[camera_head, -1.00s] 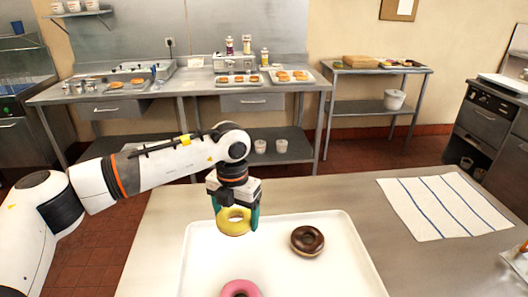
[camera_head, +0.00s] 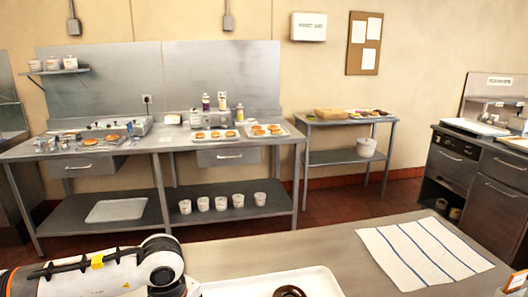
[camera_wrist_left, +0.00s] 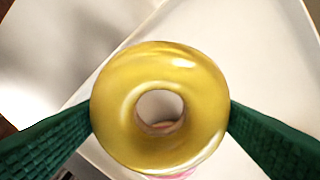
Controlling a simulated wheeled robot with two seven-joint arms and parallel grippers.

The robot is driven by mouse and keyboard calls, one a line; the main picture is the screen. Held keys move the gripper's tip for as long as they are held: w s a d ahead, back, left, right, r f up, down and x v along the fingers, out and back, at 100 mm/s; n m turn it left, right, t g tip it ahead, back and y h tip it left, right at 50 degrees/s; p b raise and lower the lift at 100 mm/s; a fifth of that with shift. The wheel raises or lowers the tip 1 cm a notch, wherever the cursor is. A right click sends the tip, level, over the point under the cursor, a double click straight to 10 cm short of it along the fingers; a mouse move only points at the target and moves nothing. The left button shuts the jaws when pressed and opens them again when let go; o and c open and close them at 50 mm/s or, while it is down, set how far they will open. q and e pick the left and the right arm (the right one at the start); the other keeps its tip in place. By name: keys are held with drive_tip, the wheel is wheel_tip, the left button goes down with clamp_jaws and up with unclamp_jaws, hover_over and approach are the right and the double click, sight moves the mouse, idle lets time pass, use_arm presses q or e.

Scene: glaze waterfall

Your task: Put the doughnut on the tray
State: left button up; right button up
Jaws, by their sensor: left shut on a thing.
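A yellow-glazed doughnut (camera_wrist_left: 200,105) is held between the two green fingers of my left gripper (camera_wrist_left: 160,118) in the left wrist view. The white tray (camera_wrist_left: 262,50) lies beneath it. A little pink shows past the doughnut's lower edge. In the head view the tray (camera_head: 248,288) shows only at the bottom edge, with a chocolate doughnut (camera_head: 289,292) on it, partly cut off. My left arm comes in at lower left, and its gripper is below that picture.
A striped cloth (camera_head: 425,252) lies on the near table (camera_head: 330,255), right of the tray. A back counter (camera_head: 165,145) holds trays of doughnuts, bottles and appliances. A side table (camera_head: 345,122) stands to its right. The near table between tray and cloth is clear.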

use_arm(q)
drive_tip(key=s+m, duration=0.2)
drive_tip(key=m, duration=0.1)
drive_tip(key=s+a+m, duration=0.1)
drive_tip(key=s+m, duration=0.1)
drive_tip(key=m, duration=0.2)
drive_tip(key=s+a+f+m, duration=0.1)
drive_tip(key=s+m, duration=0.1)
drive_tip(key=m, duration=0.1)
drive_tip(key=shift+s+a+m, duration=0.15)
drive_tip(key=shift+s+m, duration=0.15)
drive_tip(key=shift+s, duration=0.05)
drive_tip(key=shift+s+a+m, duration=0.1)
drive_tip(key=shift+s+m, duration=0.4)
drive_tip(key=shift+m, duration=0.2)
drive_tip(key=shift+f, duration=0.1)
drive_tip(key=shift+w, duration=0.1)
